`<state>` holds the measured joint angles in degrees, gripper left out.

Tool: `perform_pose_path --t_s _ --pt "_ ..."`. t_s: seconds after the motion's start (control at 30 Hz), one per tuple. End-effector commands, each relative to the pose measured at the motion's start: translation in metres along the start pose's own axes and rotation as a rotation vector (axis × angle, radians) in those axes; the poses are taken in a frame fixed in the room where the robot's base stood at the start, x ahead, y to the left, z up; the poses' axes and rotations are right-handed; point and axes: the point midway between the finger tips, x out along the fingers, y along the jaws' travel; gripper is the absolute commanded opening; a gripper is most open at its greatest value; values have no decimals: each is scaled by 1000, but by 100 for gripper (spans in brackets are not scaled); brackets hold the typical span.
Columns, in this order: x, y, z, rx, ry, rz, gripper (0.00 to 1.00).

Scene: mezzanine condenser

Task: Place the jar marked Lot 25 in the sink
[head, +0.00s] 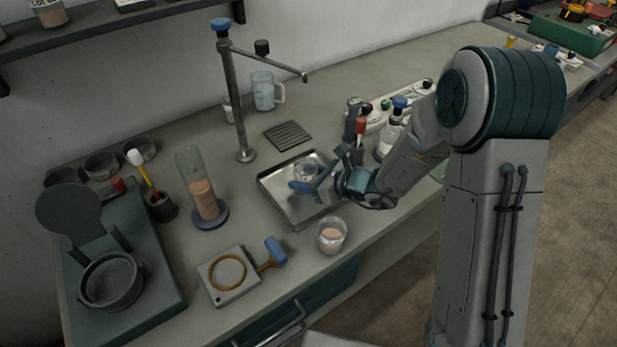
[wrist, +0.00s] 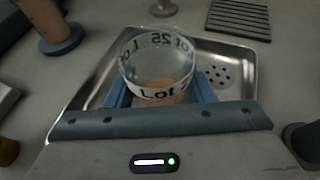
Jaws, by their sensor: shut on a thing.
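A clear glass jar (head: 309,171) with a little pinkish-tan content is held in my gripper (head: 313,187) over the metal sink (head: 281,194). In the wrist view the jar (wrist: 157,62) stands between my blue fingers, and its white band shows "Lot" and "25". My gripper is shut on this jar, which looks roughly upright. The wrist view shows the sink (wrist: 236,92) behind and around the jar, with drain holes to its right. I cannot tell whether the jar's base touches the sink floor; my gripper hides it.
Another glass jar (head: 332,236) stands on the counter just in front of the sink; its marking is unreadable. A tap post (head: 240,100) rises behind the sink. A tall glass cylinder (head: 203,185) stands left, bottles (head: 391,132) right. A ring plate (head: 229,276) lies front left.

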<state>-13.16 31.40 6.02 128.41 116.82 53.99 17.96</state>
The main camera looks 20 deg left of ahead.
Motion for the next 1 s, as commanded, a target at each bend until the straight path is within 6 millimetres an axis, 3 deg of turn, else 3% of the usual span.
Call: perform_pose_path --t_s 0.07,0.1,0.17,0.57,1.0 --pt "2 0 -4 0 0 0 24" --pt "1 0 -2 0 0 0 57" --pt "1 0 -2 0 0 0 70" --pt "-1 0 3 0 0 1 70" --pt "-89 -1 1 -1 -2 -5 70"
